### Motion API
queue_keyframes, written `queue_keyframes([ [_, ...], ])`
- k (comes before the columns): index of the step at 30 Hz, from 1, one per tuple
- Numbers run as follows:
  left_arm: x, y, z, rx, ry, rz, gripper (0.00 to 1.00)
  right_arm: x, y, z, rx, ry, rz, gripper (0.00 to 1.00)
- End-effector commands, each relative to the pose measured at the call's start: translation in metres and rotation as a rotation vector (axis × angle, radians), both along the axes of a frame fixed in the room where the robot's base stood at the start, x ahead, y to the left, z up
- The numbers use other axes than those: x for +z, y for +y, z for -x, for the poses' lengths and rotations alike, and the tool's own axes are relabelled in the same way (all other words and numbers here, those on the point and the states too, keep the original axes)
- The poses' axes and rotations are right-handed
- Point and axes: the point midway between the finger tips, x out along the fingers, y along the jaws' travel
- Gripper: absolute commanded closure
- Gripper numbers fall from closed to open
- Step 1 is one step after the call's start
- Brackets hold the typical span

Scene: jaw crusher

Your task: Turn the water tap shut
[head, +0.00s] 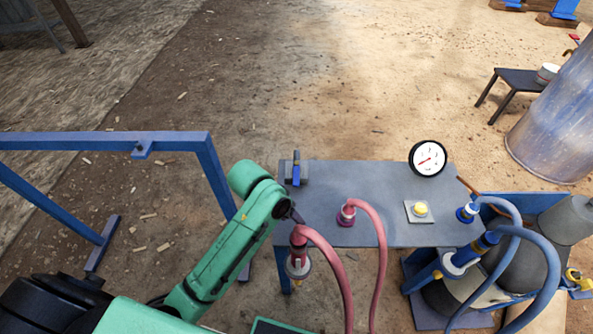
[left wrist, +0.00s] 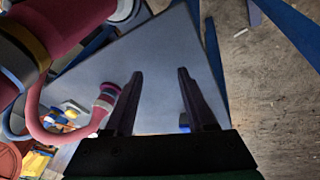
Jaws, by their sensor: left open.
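A small blue-handled fitting (head: 296,171), which looks like the water tap, stands at the back left corner of the grey panel table (head: 385,205). Its handle looks upright in the head view. My left gripper (head: 293,213) is in front of it, nearer to me and apart from it. In the left wrist view the two dark fingers (left wrist: 160,73) are spread with nothing held between them. A small blue piece (left wrist: 184,121) shows beside the right-hand finger, partly hidden; I cannot tell whether it is the tap. My right gripper is not in view.
Red hoses rise from a coupling (head: 346,215) on the table and a coupling (head: 298,262) close below my left gripper. A gauge (head: 428,158), yellow button (head: 420,209) and blue hoses (head: 540,255) are to the right. A blue frame (head: 100,142) stands left.

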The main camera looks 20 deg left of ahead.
Motion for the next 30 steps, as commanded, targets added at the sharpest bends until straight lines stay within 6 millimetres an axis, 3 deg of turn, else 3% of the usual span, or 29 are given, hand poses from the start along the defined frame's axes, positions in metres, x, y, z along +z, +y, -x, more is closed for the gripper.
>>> queue_keyframes([
  [4, 0.022, -0.026, -0.034, -0.012, 0.051, 0.008, 0.45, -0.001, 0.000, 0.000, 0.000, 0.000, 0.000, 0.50],
  [8, 0.057, -0.035, -0.070, 0.034, 0.139, -0.046, 0.45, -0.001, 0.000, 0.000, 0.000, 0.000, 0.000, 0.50],
  [12, 0.110, -0.014, -0.106, 0.195, 0.228, -0.156, 0.45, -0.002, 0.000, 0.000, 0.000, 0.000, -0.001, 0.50],
  [15, 0.147, 0.006, -0.121, 0.324, 0.268, -0.208, 0.45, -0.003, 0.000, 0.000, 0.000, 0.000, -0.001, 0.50],
  [18, 0.168, 0.018, -0.126, 0.405, 0.289, -0.229, 0.45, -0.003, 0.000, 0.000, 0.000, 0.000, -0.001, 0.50],
  [23, 0.159, 0.021, -0.126, 0.425, 0.299, -0.234, 0.45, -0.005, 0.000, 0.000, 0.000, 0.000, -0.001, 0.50],
  [30, 0.100, 0.021, -0.126, 0.421, 0.298, -0.233, 0.45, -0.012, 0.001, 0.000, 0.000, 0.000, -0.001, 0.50],
])
